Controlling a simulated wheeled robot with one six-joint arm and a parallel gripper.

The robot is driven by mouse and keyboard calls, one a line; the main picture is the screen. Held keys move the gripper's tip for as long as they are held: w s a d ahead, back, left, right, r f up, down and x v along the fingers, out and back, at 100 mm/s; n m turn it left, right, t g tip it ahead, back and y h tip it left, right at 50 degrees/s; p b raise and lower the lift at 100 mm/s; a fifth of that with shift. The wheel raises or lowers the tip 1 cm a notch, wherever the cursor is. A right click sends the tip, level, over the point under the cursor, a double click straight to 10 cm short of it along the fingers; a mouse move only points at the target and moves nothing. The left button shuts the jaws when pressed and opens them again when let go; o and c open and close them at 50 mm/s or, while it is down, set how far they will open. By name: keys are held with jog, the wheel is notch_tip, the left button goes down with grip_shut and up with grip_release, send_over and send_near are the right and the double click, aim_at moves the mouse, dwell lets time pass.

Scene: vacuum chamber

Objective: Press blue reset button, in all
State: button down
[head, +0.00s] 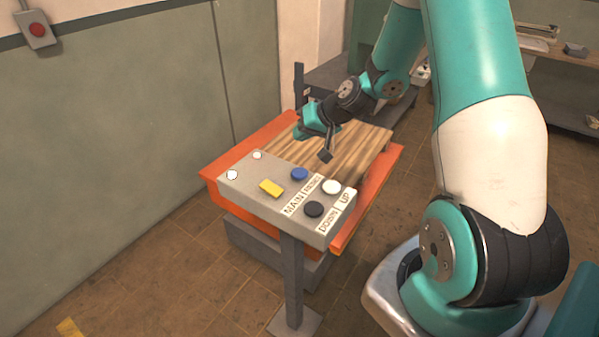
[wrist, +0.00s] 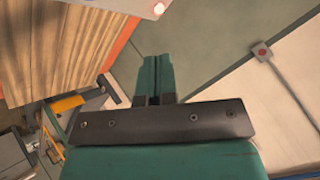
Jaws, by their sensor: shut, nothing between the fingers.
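The blue button (head: 299,174) is a round cap on the grey sloped control panel (head: 245,190), near its far edge, in the head view. My gripper (head: 304,132) is above the wooden deck behind the panel, apart from the blue button. In the wrist view its two teal fingers (wrist: 158,68) are together with nothing between them. The blue button does not show in the wrist view.
The panel also holds a yellow button (head: 270,188), a white button (head: 331,187), a black button (head: 314,209) and two small pale ones, with labels MAIN, UP and DOWN. A dark post (head: 299,85) stands behind the wooden deck (head: 362,145). A wall box with a red button (head: 38,30) hangs left.

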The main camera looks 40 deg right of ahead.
aim_at(301, 171)
notch_tip(301, 171, down, 8)
jog(key=b, duration=0.5)
jog(key=shift+f+b, duration=0.2)
jog(key=shift+b, duration=0.2)
dwell(1.5)
jog(key=shift+f+b, duration=0.4)
jog(key=shift+b, duration=0.05)
jog(key=shift+f+b, duration=0.55)
jog(key=shift+f, duration=0.1)
dwell(0.5)
jog(key=shift+r, duration=0.15)
jog(key=shift+r+p, duration=0.7)
jog(key=shift+r, duration=0.2)
jog(key=shift+r, duration=0.1)
notch_tip(301, 171, up, 5)
jog(key=p, duration=0.3)
